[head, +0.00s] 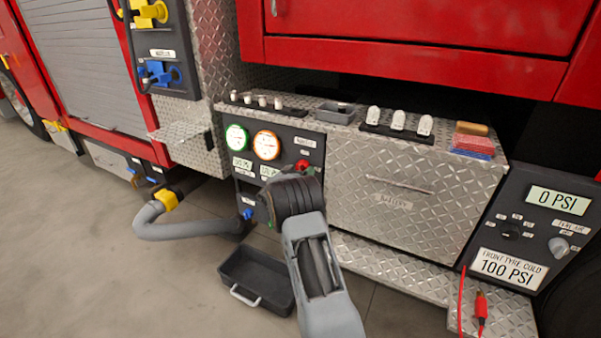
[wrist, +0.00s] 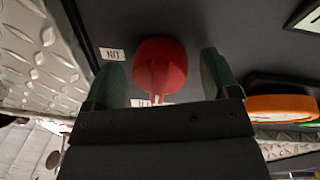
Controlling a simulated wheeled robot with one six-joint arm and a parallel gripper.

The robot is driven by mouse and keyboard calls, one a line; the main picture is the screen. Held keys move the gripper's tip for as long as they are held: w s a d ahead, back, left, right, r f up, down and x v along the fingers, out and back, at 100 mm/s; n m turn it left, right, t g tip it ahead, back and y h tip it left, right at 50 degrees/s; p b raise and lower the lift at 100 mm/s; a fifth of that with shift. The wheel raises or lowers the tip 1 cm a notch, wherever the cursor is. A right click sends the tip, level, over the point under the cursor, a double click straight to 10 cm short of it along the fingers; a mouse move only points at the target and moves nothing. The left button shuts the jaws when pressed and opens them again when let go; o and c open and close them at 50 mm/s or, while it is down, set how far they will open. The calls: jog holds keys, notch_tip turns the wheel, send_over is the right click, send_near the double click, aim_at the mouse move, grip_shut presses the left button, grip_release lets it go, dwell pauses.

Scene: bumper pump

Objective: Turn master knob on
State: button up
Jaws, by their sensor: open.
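The red master knob (wrist: 160,68) sits on the dark panel between the two green fingertips of my gripper (wrist: 163,75) in the wrist view. A gap shows on each side of the knob, so my gripper is open around it. The knob's raised ridge points toward the gripper body. Small white labels (wrist: 112,54) lie beside it, one partly hidden by the knob and gripper. In the head view the red knob (head: 302,166) shows just above my arm on the gauge panel, and my fingertips are hidden behind the arm.
The panel (head: 314,146) carries a green-rimmed gauge (head: 237,137) and an orange-rimmed gauge (head: 266,145) left of the knob. A metal battery box (head: 400,170) stands right. A dark tray (head: 257,276) lies on the floor below. A grey hose (head: 190,228) is at left.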

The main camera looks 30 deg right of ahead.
jog(key=shift+c, duration=0.2)
jog(key=c, duration=0.9)
jog(key=shift+m, duration=0.4)
jog(key=m+b, duration=0.1)
jog(key=m, duration=0.3)
jog(key=shift+w+a+b, duration=0.1)
jog(key=shift+b, duration=0.2)
jog(key=m+b, duration=0.2)
jog(key=m, duration=0.2)
jog(key=shift+y, duration=0.3)
jog(key=m+b, duration=0.2)
jog(key=m, duration=0.2)
jog(key=shift+w+b, duration=0.1)
jog(key=shift+b, duration=0.2)
jog(key=shift+a+r+m+t+y+b, duration=0.1)
jog(key=shift+m+t+y+b, duration=0.1)
jog(key=shift+m+b, duration=0.65)
jog(key=shift+r+m+t+y+b, duration=0.15)
jog(key=shift+m+b, duration=0.35)
jog(key=shift+m, duration=0.65)
